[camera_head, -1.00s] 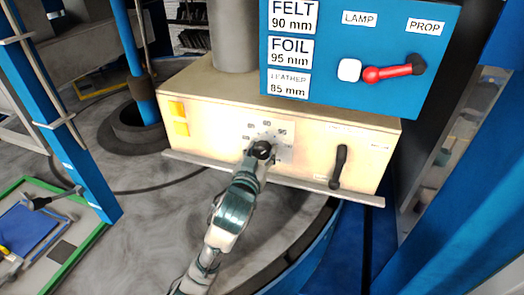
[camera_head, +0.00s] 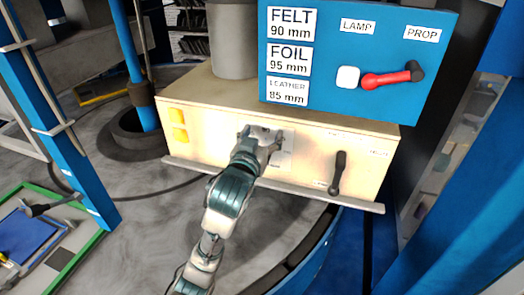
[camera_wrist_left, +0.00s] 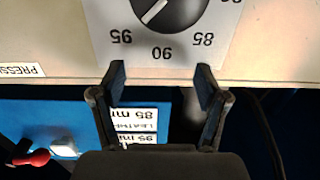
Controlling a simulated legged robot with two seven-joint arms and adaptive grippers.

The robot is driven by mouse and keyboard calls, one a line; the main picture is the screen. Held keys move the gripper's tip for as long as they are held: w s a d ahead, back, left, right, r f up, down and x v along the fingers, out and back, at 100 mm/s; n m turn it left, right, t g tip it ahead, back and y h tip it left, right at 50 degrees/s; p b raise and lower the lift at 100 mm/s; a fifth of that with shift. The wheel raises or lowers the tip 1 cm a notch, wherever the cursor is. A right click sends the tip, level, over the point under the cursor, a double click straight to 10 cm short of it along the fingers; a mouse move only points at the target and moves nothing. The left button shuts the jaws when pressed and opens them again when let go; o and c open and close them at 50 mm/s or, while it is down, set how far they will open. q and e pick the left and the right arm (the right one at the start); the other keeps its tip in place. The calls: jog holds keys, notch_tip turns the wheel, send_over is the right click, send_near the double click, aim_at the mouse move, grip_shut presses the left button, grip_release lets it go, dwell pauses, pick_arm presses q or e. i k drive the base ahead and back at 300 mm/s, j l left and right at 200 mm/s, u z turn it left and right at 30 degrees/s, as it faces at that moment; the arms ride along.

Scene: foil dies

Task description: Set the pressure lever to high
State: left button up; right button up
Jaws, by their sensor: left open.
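The pressure lever (camera_head: 338,173) is a black handle on the front of the cream box (camera_head: 215,110), at its right side. It hangs nearly upright, with its lower end slightly to the left, near a small label. The labels around it are too small to read. My left gripper (camera_head: 261,136) is open and empty in front of the dial plate (camera_head: 287,150), left of the lever. In the left wrist view, the open fingers (camera_wrist_left: 161,82) are apart from the black dial knob (camera_wrist_left: 172,12). The knob's white line points towards 95. My right gripper is not in view.
A blue panel (camera_head: 440,50) above the box carries a red-handled lever (camera_head: 387,79), a white button (camera_head: 347,77) and a size list with FOIL 95 mm. A blue post (camera_head: 65,110) stands at left. A partial "PRESS" label (camera_wrist_left: 20,70) shows in the left wrist view.

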aim_at(333, 190)
jog(key=k, duration=1.5)
